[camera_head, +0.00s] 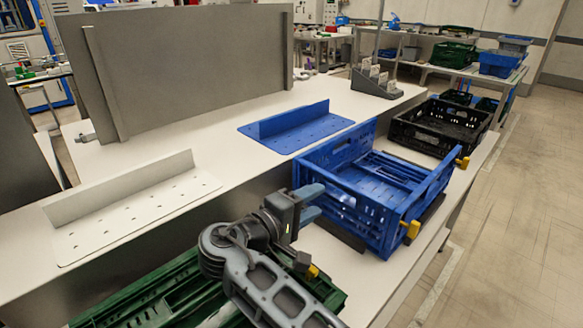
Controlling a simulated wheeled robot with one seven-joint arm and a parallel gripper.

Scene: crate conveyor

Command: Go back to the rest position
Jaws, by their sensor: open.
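My gripper (311,203) is in the lower middle of the head view, at the end of my arm. Its two fingers are apart and point right, toward the near left side of a blue crate (383,235). I see nothing between the fingers. I cannot tell whether the fingertips touch the crate wall. The blue crate stands on the white conveyor surface, with yellow pieces at its right corners. Part of its left side is hidden behind my gripper.
A green crate (160,300) lies below my arm. A black crate (440,124) stands behind the blue one. A blue bracket plate (295,130) and a white bracket plate (130,207) lie on the white table. A grey panel (185,65) rises behind. Floor is clear at right.

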